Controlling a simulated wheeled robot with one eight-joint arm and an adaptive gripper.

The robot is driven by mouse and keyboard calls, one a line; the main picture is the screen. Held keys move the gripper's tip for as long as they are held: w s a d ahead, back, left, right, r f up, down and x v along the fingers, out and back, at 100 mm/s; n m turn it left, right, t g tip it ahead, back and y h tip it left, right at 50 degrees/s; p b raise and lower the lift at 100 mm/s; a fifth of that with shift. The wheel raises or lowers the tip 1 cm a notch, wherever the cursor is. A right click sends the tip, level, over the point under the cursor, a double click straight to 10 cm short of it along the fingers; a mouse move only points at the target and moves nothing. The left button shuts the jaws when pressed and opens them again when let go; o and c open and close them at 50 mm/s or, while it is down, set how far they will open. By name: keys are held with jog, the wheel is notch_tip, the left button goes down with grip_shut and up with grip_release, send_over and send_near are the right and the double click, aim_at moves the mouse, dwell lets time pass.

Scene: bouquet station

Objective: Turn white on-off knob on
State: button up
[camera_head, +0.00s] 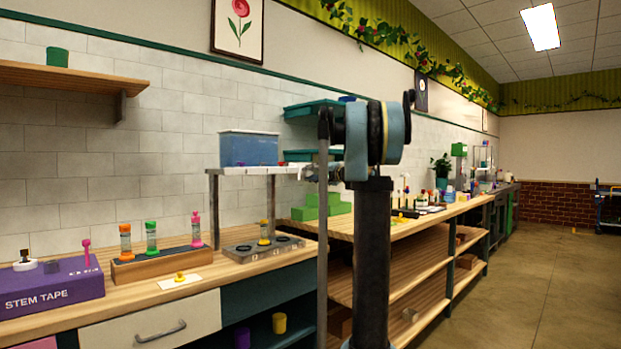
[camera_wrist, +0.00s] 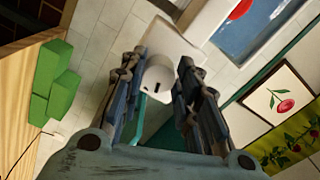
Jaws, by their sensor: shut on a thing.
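The white on-off knob (camera_wrist: 157,80) shows in the wrist view as a round white part with a small dark slot. It sits between the two fingers of my gripper (camera_wrist: 162,66), which is shut on it. Which way the knob is turned cannot be told. A pale plate (camera_wrist: 165,38) lies just beyond the knob. In the head view my arm stands in front of the right end of the raised shelf, and the knob cannot be made out there.
A blue bin (camera_head: 249,149) stands on the raised white shelf (camera_head: 232,170). Green blocks (camera_head: 322,206) lie on the wooden bench behind my arm. Nearer left are a purple stem tape box (camera_head: 52,284) and a wooden rack (camera_head: 160,265) of colored tubes. The floor at right is clear.

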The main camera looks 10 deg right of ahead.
jog(key=shift+d+m, duration=0.1)
jog(key=shift+m, duration=1.9)
jog(key=shift+f, duration=0.1)
jog(key=o, duration=1.1)
jog(key=shift+c, duration=0.2)
jog(key=v, duration=1.1)
jog(key=shift+s+d, duration=0.25)
jog(key=shift+s, duration=0.05)
